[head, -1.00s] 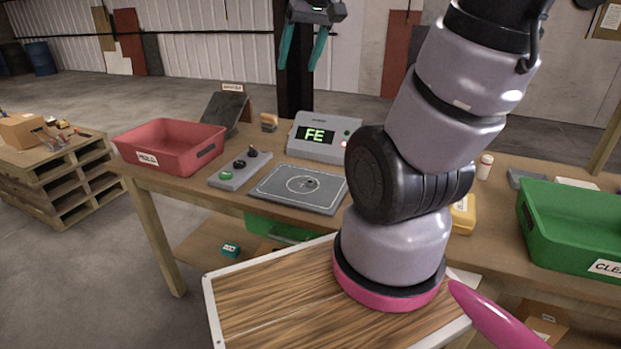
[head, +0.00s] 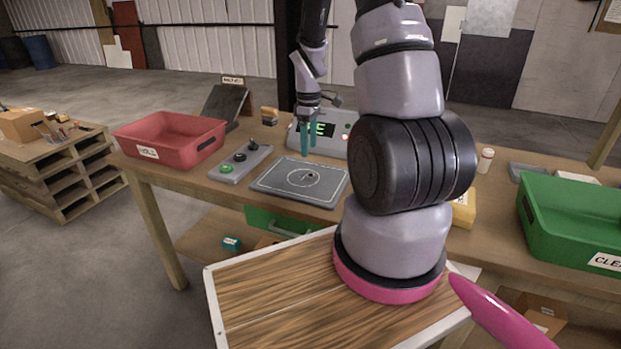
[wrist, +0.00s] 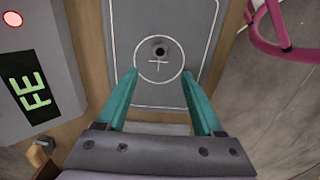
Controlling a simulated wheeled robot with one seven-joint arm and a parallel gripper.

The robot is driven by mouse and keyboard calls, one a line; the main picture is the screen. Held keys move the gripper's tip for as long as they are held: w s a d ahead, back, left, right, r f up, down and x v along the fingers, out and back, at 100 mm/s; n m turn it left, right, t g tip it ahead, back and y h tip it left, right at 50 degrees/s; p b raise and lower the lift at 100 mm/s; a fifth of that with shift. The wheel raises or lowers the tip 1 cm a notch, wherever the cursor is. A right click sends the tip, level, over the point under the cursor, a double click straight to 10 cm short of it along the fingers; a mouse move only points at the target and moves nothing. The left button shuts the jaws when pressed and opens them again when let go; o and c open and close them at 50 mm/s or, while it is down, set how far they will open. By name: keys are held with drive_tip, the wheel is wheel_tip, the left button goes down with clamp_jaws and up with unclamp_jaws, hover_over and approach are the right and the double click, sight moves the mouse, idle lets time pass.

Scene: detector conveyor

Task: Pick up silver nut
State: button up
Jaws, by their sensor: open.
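A small nut (head: 308,176), dark grey in this light, lies on the flat grey plate (head: 272,185) marked with a white circle. In the wrist view the nut (wrist: 160,50) sits inside the circle, just above the cross mark. My gripper (head: 308,152) is above the far part of the plate, pointing down. Its teal fingers are apart with nothing between them. In the wrist view my gripper (wrist: 159,73) has the nut ahead of its tips, roughly centred between them. The fingers do not touch the nut.
A detector box (head: 330,148) with a lit green display stands right behind the plate, close to my gripper. A button panel (head: 240,163) and a red bin (head: 170,160) are to the left. A green bin (head: 575,192) is at the right of the table.

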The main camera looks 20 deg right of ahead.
sight(311, 175)
drive_tip(key=f, duration=0.9)
drive_tip(key=shift+s+d+f, duration=0.15)
drive_tip(key=shift+d+f, duration=0.05)
drive_tip(key=shift+f, duration=0.1)
clamp_jaws()
